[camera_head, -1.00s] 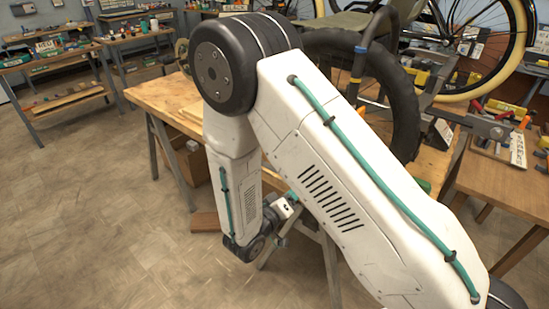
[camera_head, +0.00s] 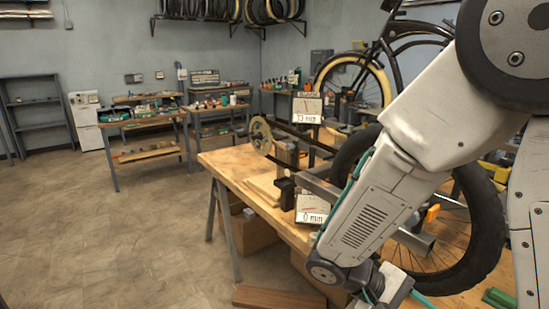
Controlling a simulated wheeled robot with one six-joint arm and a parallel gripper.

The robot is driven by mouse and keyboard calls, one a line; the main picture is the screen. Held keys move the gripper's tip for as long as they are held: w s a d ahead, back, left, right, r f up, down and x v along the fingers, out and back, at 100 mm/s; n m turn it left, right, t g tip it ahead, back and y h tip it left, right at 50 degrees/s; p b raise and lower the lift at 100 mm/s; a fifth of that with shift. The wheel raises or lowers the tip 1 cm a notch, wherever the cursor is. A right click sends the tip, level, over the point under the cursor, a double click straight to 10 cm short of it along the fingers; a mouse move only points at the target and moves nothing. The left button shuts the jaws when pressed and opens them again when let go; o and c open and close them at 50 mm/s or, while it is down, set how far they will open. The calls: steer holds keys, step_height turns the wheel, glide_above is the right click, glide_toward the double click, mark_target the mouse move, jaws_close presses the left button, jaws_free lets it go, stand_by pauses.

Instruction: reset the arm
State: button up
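My white arm (camera_head: 365,215) fills the right of the head view. Its upper part runs off the right edge. The forearm slants down and left past the workbench (camera_head: 232,165). My wrist (camera_head: 380,287) is at the bottom edge, in front of the bench. My gripper's fingers do not show; they are below the frame or hidden. Part of the bench and of a black-tyred wheel (camera_head: 490,215) is hidden behind the arm.
The bench carries a metal frame, a pulley wheel (camera_head: 261,136) and cards reading "13 mm" (camera_head: 307,107) and "0 mm" (camera_head: 312,209). A bicycle (camera_head: 345,65) stands behind. Shelves (camera_head: 35,105) line the back wall. The floor (camera_head: 110,230) at left is clear.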

steer(key=s+r+m+t+y, duration=0.1)
steer(key=s+r+t+y, duration=0.1)
steer(key=s+r+y, duration=0.3)
steer(key=s+r+m+t+y, duration=0.2)
steer(key=s+r+y, duration=0.3)
steer(key=r, duration=0.5)
steer(key=shift+s+a+r+t+y, duration=0.3)
steer(key=shift+s+r+t+y, duration=0.1)
steer(key=shift+t+y, duration=0.2)
